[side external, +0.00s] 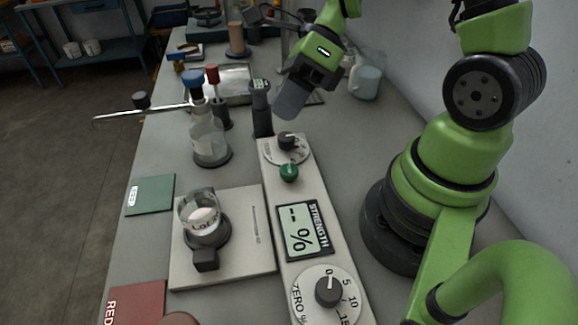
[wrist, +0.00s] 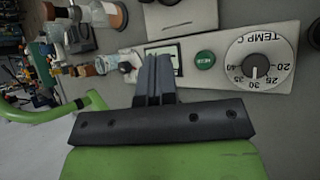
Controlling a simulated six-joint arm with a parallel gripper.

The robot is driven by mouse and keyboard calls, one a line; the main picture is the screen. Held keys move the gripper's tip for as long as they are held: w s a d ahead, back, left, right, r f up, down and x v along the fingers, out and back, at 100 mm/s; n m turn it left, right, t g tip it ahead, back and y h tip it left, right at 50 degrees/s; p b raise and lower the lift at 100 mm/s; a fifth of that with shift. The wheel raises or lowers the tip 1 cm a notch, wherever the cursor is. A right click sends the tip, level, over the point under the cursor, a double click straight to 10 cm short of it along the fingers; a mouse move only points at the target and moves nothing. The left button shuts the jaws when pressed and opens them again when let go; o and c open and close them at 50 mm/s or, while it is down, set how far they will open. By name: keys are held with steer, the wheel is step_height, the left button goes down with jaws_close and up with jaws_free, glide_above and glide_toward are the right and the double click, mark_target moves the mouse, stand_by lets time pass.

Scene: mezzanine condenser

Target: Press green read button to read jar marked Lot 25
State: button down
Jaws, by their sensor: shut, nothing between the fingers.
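The green read button (side external: 289,173) is on the long pale instrument panel (side external: 307,190), between a small dial and the display. It also shows in the wrist view (wrist: 205,59), right of my fingertips. The display (side external: 304,230) reads "-- %" beside the word STRENGTH. A clear glass jar (side external: 199,207) with a white label starting "Lot" sits in a dark round holder on the pale plate; its number is not readable. My gripper (side external: 290,103) is shut and empty, above and behind the button, apart from it. Its closed fingers (wrist: 155,75) show in the wrist view.
A TEMP C dial (wrist: 259,64) is beside the button. A ZERO dial (side external: 328,288) is at the panel's near end. A blue-capped flask (side external: 208,140) and a dark upright device (side external: 262,112) stand behind. A green KEEP mat (side external: 150,195) and red mat (side external: 137,303) lie left.

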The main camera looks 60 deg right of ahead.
mark_target(288, 166)
steer(key=shift+f, duration=4.4)
steer(key=shift+f, duration=0.15)
steer(key=shift+f, duration=0.25)
steer(key=shift+f, duration=0.65)
steer(key=shift+r, duration=1.1)
steer(key=shift+r, duration=2.5)
